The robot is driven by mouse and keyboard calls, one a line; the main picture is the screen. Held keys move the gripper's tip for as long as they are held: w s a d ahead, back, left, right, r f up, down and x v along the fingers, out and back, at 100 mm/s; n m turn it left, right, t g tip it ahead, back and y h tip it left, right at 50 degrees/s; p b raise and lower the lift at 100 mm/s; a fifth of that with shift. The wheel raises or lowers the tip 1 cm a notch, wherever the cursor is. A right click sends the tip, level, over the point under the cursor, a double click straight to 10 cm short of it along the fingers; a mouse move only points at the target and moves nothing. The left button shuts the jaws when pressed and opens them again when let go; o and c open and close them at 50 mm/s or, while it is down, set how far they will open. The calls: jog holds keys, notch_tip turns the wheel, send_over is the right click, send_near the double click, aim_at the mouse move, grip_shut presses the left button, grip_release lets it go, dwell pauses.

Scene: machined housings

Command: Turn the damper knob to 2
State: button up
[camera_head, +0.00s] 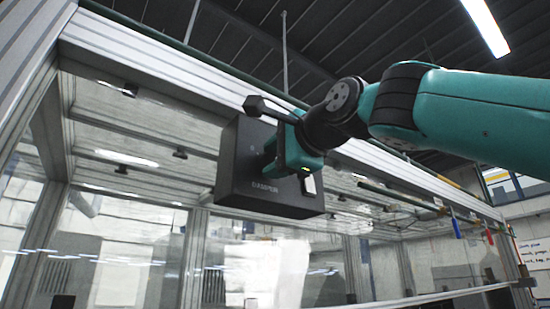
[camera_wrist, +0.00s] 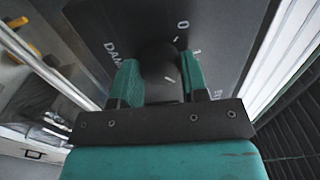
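The dark damper box (camera_head: 230,180) hangs on the frame's upper beam, with the word DAMPER on its front. My gripper (camera_head: 272,160) is up against that front in the head view and hides the knob there. In the wrist view the black damper knob (camera_wrist: 160,65) sits between my two teal fingers (camera_wrist: 161,80), one on each side and seemingly touching it. A short pale line shows on the knob. The dial panel (camera_wrist: 225,40) carries a 0 and a 1 up and right of the knob; a further mark beside the right finger is too unclear to read.
An aluminium beam (camera_head: 160,75) runs above and behind the box. Clear panels and uprights (camera_head: 193,255) stand below it. Coloured hanging items (camera_head: 456,226) are at the right. The space in front of the box is open apart from my arm.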

jog(key=o, duration=0.4)
jog(key=shift+o, duration=0.2)
jog(key=b+v, duration=0.5)
jog(key=v, duration=1.2)
jog(key=shift+d, duration=0.2)
jog(key=shift+s, duration=0.15)
